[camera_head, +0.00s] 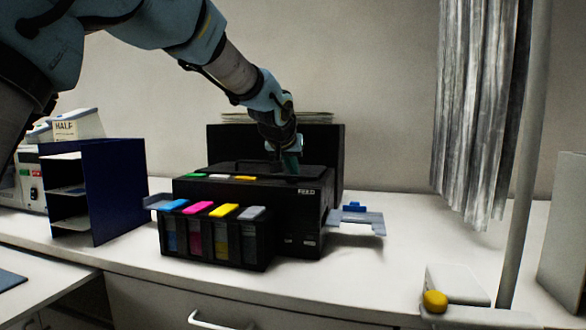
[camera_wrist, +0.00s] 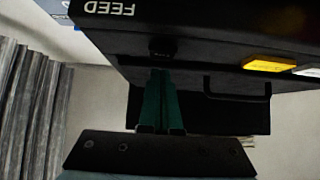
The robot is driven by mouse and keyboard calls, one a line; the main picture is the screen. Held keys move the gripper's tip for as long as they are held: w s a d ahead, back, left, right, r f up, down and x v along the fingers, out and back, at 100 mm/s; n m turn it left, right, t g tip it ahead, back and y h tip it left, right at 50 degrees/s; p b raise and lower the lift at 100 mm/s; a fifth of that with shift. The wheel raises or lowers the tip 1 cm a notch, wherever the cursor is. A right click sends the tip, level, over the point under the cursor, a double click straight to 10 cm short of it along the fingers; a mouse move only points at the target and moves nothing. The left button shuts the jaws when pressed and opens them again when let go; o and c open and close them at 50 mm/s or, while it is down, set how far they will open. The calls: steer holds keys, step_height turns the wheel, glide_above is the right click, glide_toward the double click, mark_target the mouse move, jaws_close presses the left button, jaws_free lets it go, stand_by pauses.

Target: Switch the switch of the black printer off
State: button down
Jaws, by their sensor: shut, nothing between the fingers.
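The black printer (camera_head: 290,215) stands on the white counter, with the word FEED on its front right edge. It fills the top of the wrist view (camera_wrist: 210,30), where it appears upside down. My gripper (camera_head: 291,165) is shut and empty over the right part of the printer's top. In the wrist view its green fingers (camera_wrist: 160,78) are together, their tips close to a small dark raised part (camera_wrist: 163,46) on the printer's top. This part looks like the switch, but its position is too dark to read. I cannot tell whether the fingertips touch it. In the head view my gripper hides that spot.
Ink tanks (camera_head: 212,240) with coloured caps stand at the printer's front left. A grey-blue tray (camera_head: 357,222) sticks out at its right. A dark blue file rack (camera_head: 118,190) stands left. A pole (camera_head: 525,160), grey curtain (camera_head: 475,100) and a box with a yellow knob (camera_head: 435,301) are right.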

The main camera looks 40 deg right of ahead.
steer(key=r+p, duration=0.1)
steer(key=r, duration=0.1)
steer(key=r+p, duration=0.2)
steer(key=shift+w+d+r, duration=0.1)
steer(key=shift+w+d, duration=0.05)
steer(key=shift+w, duration=0.05)
steer(key=shift+s+r+b, duration=0.2)
steer(key=shift+r+b, duration=0.1)
steer(key=shift+b, duration=0.1)
steer(key=r+b+v, duration=0.1)
steer(key=b+v, duration=0.1)
steer(key=v, duration=0.7)
steer(key=shift+w+d+r, duration=0.15)
steer(key=shift+w+d, duration=0.2)
steer(key=shift+d, duration=0.05)
